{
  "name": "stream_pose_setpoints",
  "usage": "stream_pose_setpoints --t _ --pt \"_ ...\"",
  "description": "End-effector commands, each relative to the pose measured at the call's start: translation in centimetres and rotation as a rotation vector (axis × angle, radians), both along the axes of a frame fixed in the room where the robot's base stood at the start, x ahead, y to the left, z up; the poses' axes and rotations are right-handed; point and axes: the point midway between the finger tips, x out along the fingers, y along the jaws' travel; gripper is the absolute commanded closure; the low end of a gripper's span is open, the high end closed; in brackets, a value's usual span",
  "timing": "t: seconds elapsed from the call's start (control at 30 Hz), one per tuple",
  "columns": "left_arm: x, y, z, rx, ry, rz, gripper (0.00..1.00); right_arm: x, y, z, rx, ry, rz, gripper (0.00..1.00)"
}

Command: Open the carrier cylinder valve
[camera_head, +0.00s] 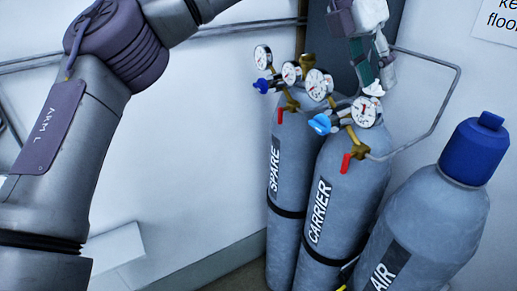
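The grey carrier cylinder (343,195), labelled CARRIER, stands upright in the middle of the row. Its top has a brass fitting (358,149), a red lever (346,162) hanging down, a light blue knob (320,123) and round gauges (366,111). My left gripper (376,82) points down from the top edge, just above the right-hand gauge in the picture. Its fingers look dark, green and grey, and I cannot tell whether they touch anything. Their opening is too small and overlapped to judge. My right gripper is not in view.
The spare cylinder (288,165), with its own gauges and red lever, stands close on the left. The air cylinder (425,235), with a blue cap (475,150), stands on the right. A grey pipe (440,105) bends around the carrier cylinder's right side. A white wall is behind.

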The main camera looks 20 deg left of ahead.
Motion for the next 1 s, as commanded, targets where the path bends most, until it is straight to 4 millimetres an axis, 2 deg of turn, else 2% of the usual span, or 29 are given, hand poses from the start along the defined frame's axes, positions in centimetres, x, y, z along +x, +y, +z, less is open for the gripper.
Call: stream_pose_setpoints --t 0.03,0.1,0.27,0.47,0.67,1.0 --pt "0.0 -0.1 -1.2 -0.043 0.041 -0.014 0.64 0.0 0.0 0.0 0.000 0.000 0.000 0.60" --pt "-0.1 -0.2 -2.2 -0.099 0.085 -0.030 0.64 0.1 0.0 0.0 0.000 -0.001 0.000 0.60" --pt "-0.2 0.1 -4.3 -0.227 0.177 -0.054 0.64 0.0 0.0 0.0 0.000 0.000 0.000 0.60" --pt "-0.1 1.5 -6.7 -0.388 0.279 -0.055 0.64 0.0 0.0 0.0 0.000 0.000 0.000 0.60" --pt "0.2 3.9 -9.2 -0.544 0.363 -0.026 0.64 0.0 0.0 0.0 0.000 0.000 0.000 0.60" --pt "0.7 9.3 -13.2 -0.755 0.454 0.068 0.64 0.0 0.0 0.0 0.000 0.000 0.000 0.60"
